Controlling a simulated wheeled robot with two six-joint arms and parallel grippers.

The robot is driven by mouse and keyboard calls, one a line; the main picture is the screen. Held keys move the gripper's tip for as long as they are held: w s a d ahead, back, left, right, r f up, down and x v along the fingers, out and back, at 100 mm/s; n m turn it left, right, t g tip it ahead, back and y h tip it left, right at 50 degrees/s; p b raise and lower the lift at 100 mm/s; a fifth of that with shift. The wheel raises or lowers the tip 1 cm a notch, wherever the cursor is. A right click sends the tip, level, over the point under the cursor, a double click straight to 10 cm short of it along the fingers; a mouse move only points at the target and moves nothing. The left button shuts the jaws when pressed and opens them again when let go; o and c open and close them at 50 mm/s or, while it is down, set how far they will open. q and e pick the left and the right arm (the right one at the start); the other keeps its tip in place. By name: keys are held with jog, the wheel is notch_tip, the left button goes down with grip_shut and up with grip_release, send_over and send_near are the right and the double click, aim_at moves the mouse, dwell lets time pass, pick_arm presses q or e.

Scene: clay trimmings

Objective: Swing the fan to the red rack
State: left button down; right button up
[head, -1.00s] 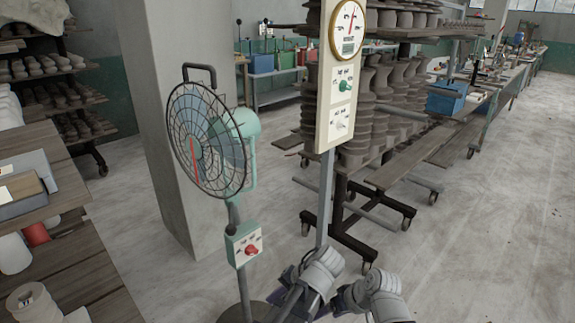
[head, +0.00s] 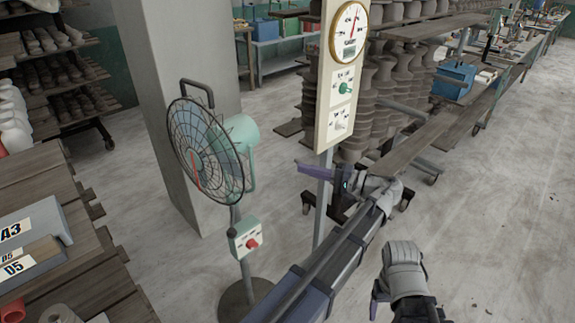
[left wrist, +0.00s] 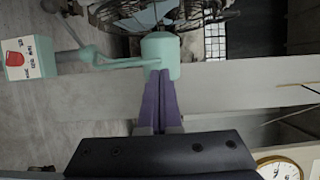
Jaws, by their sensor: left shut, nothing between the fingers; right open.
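A standing fan with a dark wire cage (head: 205,152), a teal motor housing (head: 241,133) and a control box with a red knob (head: 246,238) stands left of centre in the head view. Its cage faces left and toward me. My left gripper (head: 306,167) is shut and empty, its purple fingers pointing left, right of the fan and apart from it. In the left wrist view, the shut fingertips (left wrist: 161,76) point at the motor housing (left wrist: 160,55); the cage (left wrist: 165,14) is behind it. My right gripper (head: 376,294) is open and empty at the lower right. No rack looks clearly red.
A gauge panel on a post (head: 340,85) stands right of the fan, close to my left arm. Brown racks with clay ware (head: 390,95) stand behind it. A grey pillar (head: 180,60) is behind the fan. A wooden table (head: 95,275) is at left. Floor at right is clear.

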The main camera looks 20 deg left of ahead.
aim_at(252, 172)
pick_arm(q)
jog(key=s+a, duration=0.4)
jog(key=a, duration=0.6)
jog(key=shift+a, duration=0.2)
jog(key=shift+s+a+m+t, duration=0.15)
jog(key=shift+s+a+t, duration=0.1)
jog(key=shift+s, duration=0.35)
jog(key=shift+s+a+m+t, duration=0.2)
jog(key=shift+s+t, duration=0.1)
jog(key=shift+s, duration=0.25)
jog(key=shift+s+a+m+t, duration=0.15)
jog(key=shift+s+a+t, duration=0.1)
jog(key=shift+s, duration=0.35)
jog(key=shift+w, duration=0.1)
